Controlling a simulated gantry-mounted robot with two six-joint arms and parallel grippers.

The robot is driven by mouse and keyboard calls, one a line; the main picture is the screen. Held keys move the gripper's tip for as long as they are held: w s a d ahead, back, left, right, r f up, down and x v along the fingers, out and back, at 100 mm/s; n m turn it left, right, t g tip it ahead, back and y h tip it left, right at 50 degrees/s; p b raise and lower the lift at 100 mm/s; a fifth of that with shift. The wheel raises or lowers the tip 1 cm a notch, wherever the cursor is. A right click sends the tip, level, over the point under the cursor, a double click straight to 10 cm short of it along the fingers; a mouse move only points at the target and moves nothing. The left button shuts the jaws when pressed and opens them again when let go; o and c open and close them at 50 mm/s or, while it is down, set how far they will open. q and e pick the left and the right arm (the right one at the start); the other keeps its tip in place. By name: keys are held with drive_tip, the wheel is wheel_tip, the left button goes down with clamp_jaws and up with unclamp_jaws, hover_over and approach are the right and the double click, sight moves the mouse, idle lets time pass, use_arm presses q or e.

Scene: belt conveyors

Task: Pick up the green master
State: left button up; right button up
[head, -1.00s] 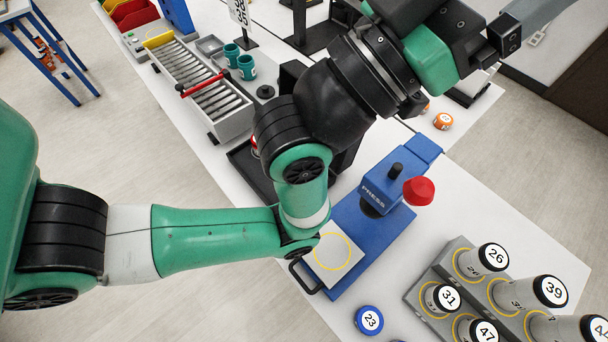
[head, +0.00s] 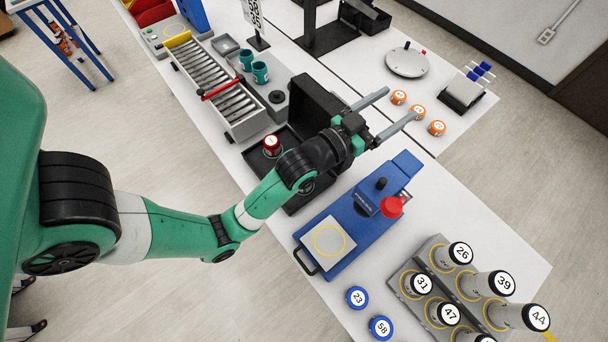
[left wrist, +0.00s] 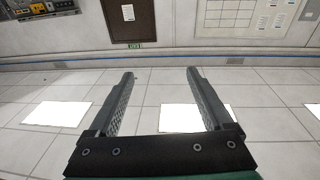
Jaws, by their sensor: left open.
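I cannot pick out a piece that is clearly the green master. An open black case (head: 312,102) lies mid-table with a red-topped cylinder (head: 272,145) in it; a round spot (head: 306,187) in the case beside my arm is too small to identify, and my arm hides part of the case. Two teal cups (head: 261,72) stand behind the roller conveyor. My left gripper (head: 401,104) is open and empty above the table beyond the case, fingers pointing to the upper right. In the left wrist view its open fingers (left wrist: 163,80) face the floor and far wall. My right gripper is out of view.
A blue press (head: 345,222) stands in front of the case. Several numbered grey cylinders stand in a grey block (head: 410,283); blue pucks (head: 357,297) lie beside it. Orange pucks (head: 437,128) lie near the fingers. A roller conveyor (head: 228,95) is at the back left.

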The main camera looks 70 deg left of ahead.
use_arm(q)
drive_tip(key=s+a+f+n+g+y, duration=0.1)
drive_tip(key=s+a+f+g, duration=0.1)
drive_tip(key=s+f, duration=0.5)
drive_tip(key=s+a+f+g, duration=0.1)
drive_tip(key=s+f+g, duration=0.15)
drive_tip(key=f, duration=0.85)
drive_tip(key=s+f, duration=0.4)
drive_tip(key=s, duration=0.1)
drive_tip(key=s+d+f+g, duration=0.1)
drive_tip(key=s+f, duration=0.3)
drive_tip(key=s+d+f+n+g, duration=0.1)
drive_tip(key=s+f, duration=0.3)
drive_tip(key=s, duration=0.1)
drive_tip(key=shift+s, duration=0.3)
drive_tip(key=x, duration=1.1)
drive_tip(key=shift+w+a, duration=0.15)
drive_tip(key=shift+w, duration=0.25)
clamp_jaws()
